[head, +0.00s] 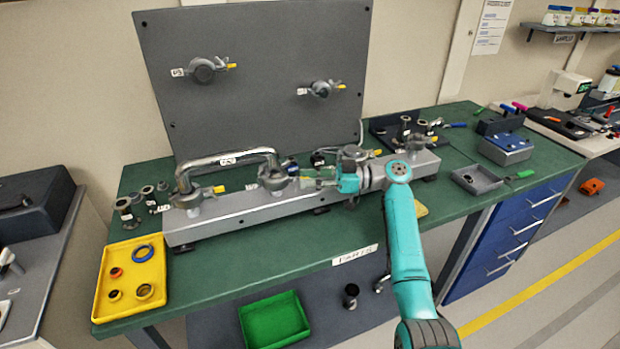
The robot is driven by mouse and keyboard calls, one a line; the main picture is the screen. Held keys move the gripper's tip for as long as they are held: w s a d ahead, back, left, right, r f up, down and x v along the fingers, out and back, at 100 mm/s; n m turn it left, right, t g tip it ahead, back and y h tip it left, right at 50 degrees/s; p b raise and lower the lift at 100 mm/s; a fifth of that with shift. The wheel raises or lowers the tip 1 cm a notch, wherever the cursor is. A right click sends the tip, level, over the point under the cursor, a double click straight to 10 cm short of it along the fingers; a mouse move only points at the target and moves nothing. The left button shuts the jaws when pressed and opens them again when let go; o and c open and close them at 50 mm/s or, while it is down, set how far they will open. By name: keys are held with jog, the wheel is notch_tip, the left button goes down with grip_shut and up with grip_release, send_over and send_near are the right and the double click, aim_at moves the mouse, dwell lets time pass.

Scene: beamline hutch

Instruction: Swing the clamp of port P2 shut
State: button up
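A grey manifold block (245,214) lies along the green bench with several clamped ports on top. My gripper (308,178), teal, reaches in from the right, low over the block. Its tips are beside the port (273,178) near the block's middle, at that port's yellow-tipped clamp lever. The small label (252,186) beside this port is too small to read surely, so I cannot confirm it is P2. Whether the clamp is open or shut, and whether the fingers touch or hold the lever, is too small to tell.
A bent metal pipe (228,159) rises at the block's left. A grey upright panel (255,70) with two clamped ports stands behind. A yellow tray (128,281) with rings lies front left, a grey tray (475,180) right. The bench front (260,255) is mostly clear.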

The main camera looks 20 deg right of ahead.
jog(key=v, duration=1.2)
jog(key=shift+c, duration=0.2)
